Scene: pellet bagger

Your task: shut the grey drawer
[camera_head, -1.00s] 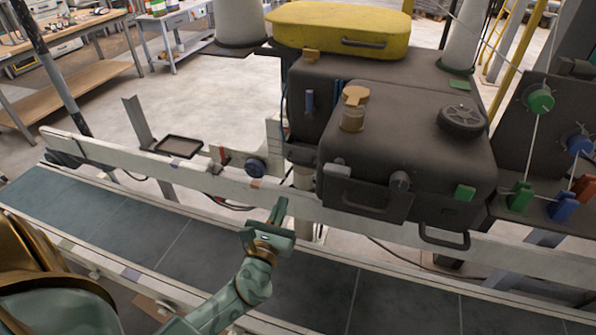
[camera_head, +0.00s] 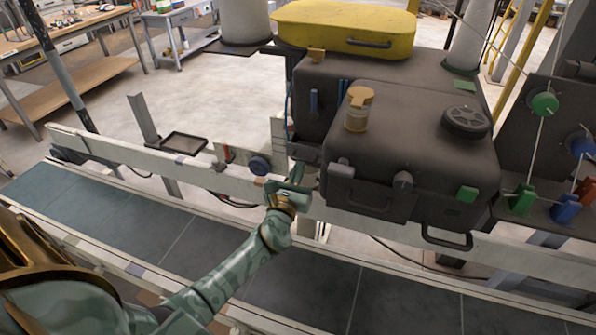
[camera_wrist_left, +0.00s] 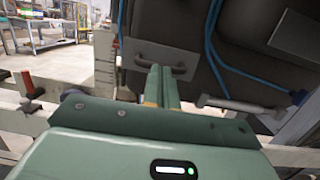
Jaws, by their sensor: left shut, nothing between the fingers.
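The grey drawer shows in the left wrist view as a dark grey front (camera_wrist_left: 150,50) with a bar handle (camera_wrist_left: 178,69), straight ahead of my fingers. In the head view I take it to be the small dark front (camera_head: 306,153) low on the rear machine box, partly behind my gripper. How far it stands out I cannot tell. My left gripper (camera_head: 297,174) is shut and empty, its fingers pointing at this front. My right gripper is out of view.
A white rail (camera_head: 228,181) runs between the conveyor belt (camera_head: 140,222) and the machine. A blue knob (camera_head: 260,165) sits on it, left of my gripper. The dark front box (camera_head: 425,140) is close on the right. Blue hoses (camera_wrist_left: 215,45) hang beside the drawer.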

